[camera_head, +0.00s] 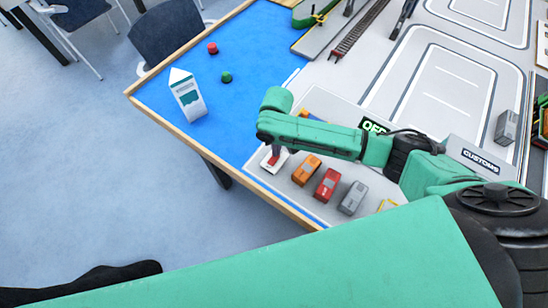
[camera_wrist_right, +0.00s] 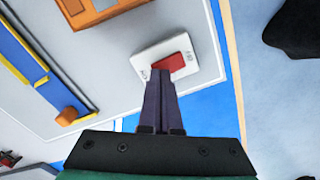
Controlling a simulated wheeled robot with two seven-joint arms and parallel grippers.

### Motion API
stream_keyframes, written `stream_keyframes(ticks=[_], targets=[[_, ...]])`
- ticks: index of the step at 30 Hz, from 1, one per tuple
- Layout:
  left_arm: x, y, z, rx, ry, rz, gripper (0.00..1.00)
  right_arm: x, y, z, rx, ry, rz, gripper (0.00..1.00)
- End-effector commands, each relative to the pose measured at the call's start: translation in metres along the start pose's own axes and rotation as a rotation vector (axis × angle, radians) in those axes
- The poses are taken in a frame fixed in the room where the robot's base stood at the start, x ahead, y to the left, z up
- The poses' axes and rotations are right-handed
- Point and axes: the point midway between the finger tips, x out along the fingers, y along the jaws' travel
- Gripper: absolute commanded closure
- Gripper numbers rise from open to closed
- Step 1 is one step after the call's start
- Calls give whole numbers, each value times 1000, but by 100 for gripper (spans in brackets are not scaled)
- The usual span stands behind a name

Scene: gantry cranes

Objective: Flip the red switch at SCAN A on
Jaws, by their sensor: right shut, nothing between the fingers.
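The red switch (camera_wrist_right: 176,62) is a red rocker on a white plate (camera_wrist_right: 205,60) with small lettering at both ends. In the head view the white plate (camera_head: 267,163) lies near the table's front edge, left of the orange car, and my right gripper partly hides it. My right gripper (camera_wrist_right: 161,82) is shut and empty. It points down, with its fingertips at the rocker's edge and overlapping it in the wrist view; I cannot tell whether they touch. A display behind my right arm (camera_head: 374,127) shows green letters, partly hidden, seemingly "OFF". My left gripper is not in view.
An orange car (camera_head: 306,170), a red car (camera_head: 327,185) and a grey car (camera_head: 353,198) stand in a row right of the switch. A white carton (camera_head: 187,95), a red piece (camera_head: 212,48) and a green piece (camera_head: 226,77) stand on the blue area.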

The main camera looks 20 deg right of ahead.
Motion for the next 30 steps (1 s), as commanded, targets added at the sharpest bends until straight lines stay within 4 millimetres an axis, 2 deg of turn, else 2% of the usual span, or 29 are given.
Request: stream_keyframes(ticks=[26, 30], targets=[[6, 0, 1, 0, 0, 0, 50, 14, 0, 0, 0, -1, 0, 100], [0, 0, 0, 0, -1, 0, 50, 9, 0, 1, 0, -2, 0, 100]])
